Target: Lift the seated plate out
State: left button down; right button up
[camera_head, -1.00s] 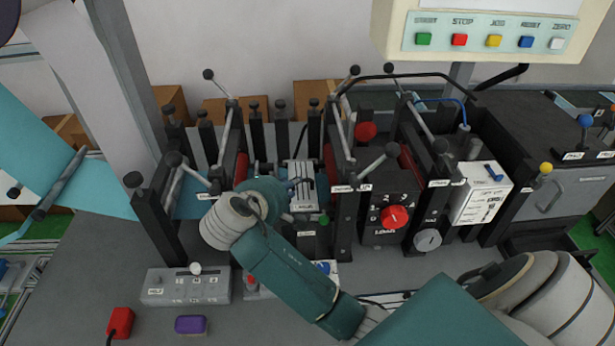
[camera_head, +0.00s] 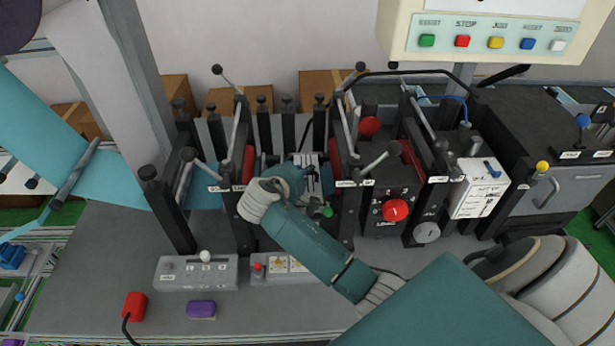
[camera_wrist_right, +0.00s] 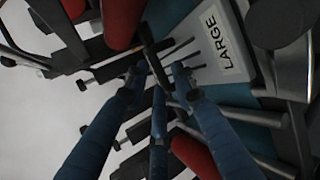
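The seated plate (camera_head: 306,160) is light grey and sits between the black posts of the machine. In the right wrist view the plate (camera_wrist_right: 205,48) carries a LARGE label and has dark slots and a dark upright handle (camera_wrist_right: 151,45). My right gripper (camera_wrist_right: 158,78) has its three blue fingers spread around the lower part of this handle, with gaps between the tips. In the head view the right gripper (camera_head: 308,172) is over the plate's near part, its fingers partly hidden by the wrist. I cannot tell whether any finger touches the handle. My left gripper is not in view.
Black posts and levers (camera_head: 345,130) stand close on both sides of the plate. A box with a red knob (camera_head: 395,210) is to the right. Control boxes (camera_head: 196,272) and a purple block (camera_head: 201,309) lie on the near table.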

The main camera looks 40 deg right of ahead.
jog(key=shift+a, duration=0.1)
grip_shut()
jog(key=shift+r, duration=0.1)
